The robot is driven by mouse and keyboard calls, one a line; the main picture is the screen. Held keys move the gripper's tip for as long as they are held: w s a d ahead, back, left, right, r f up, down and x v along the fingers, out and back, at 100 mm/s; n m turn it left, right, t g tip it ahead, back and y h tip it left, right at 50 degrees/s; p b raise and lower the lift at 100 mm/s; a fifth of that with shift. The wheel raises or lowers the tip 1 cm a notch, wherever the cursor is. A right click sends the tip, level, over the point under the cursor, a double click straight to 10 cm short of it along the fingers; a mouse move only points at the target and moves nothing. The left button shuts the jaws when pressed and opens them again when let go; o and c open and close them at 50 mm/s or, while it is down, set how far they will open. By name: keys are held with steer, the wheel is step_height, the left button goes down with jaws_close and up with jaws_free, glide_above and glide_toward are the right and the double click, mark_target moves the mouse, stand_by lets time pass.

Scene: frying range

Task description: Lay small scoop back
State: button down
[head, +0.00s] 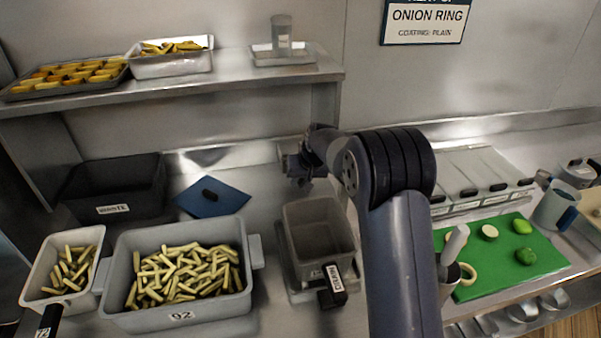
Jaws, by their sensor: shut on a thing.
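My gripper (300,172) is above the back of the counter, under the right end of the shelf and behind a grey open container. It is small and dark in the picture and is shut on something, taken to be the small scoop. The scoop's shape cannot be made out there, as the jaws and wrist hide it. The grey container (318,222) has a black labelled handle (333,287) at its front and stands on a pale tray. A pale container with cut fries (92,240) stands at the far left, with a black handle tagged 72 (45,322) near it.
A large grey bin of fries (181,318), a black bin (112,190) and a blue board (225,197) fill the left counter. A steel shelf (225,85) holds trays above. A green cutting board (525,262) with vegetables and lidded pans (475,168) lie right.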

steer(key=shift+f+b, duration=1.75)
steer(key=shift+f, duration=1.4)
steer(key=shift+s+f+b, duration=0.1)
steer(key=shift+f+b, duration=0.25)
steer(key=c, duration=1.1)
jaws_free()
steer(key=shift+c, duration=0.2)
steer(key=shift+r, duration=0.1)
steer(key=b+v, duration=0.1)
steer(key=v, duration=0.9)
steer(key=shift+r+b, duration=0.3)
steer(key=shift+f, duration=0.1)
